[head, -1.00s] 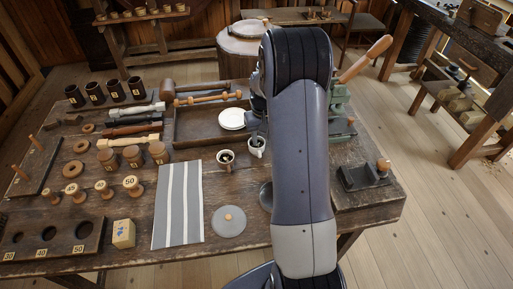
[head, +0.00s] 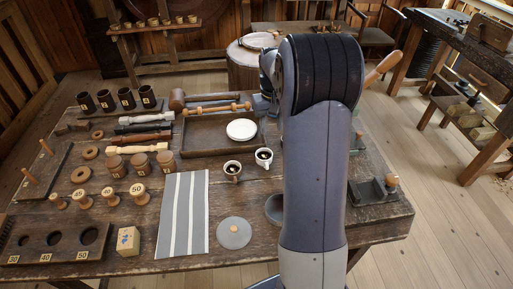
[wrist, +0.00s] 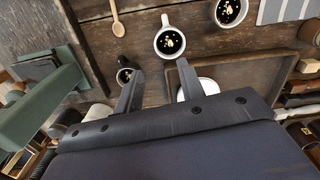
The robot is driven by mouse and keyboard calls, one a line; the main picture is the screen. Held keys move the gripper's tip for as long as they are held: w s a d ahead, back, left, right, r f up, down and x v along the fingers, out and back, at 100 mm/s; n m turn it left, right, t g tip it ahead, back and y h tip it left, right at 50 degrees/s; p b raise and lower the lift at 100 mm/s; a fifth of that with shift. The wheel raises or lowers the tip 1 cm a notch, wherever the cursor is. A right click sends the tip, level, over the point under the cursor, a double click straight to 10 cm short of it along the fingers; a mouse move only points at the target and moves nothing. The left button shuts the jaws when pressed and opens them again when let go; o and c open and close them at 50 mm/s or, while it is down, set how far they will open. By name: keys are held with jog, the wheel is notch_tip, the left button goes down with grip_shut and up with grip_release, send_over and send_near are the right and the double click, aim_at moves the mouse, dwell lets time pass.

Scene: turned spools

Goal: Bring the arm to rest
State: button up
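My gripper shows in the wrist view (wrist: 160,66) with its two dark fingers spread apart and nothing between them. In the head view my arm hides most of it. A white cup with dark contents (head: 264,157) stands on the table left of my arm. It also shows in the wrist view (wrist: 170,43), just beyond the fingertips and apart from them. A second, similar cup (head: 232,169) stands to its left and shows at the wrist view's top edge (wrist: 229,10).
A wooden tray (head: 190,148) holds a white plate (head: 241,129). A striped cloth (head: 183,215), a grey lid (head: 234,233) and several spools crowd the left. A green device (wrist: 40,105) and a wooden spoon (wrist: 116,20) are near my gripper. A plane-like tool (head: 373,190) lies right.

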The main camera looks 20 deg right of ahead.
notch_tip(320, 180, down, 11)
jog(key=shift+r, duration=0.1)
jog(key=shift+r+p, duration=1.8)
jog(key=shift+r, duration=0.65)
jog(key=shift+f, duration=0.15)
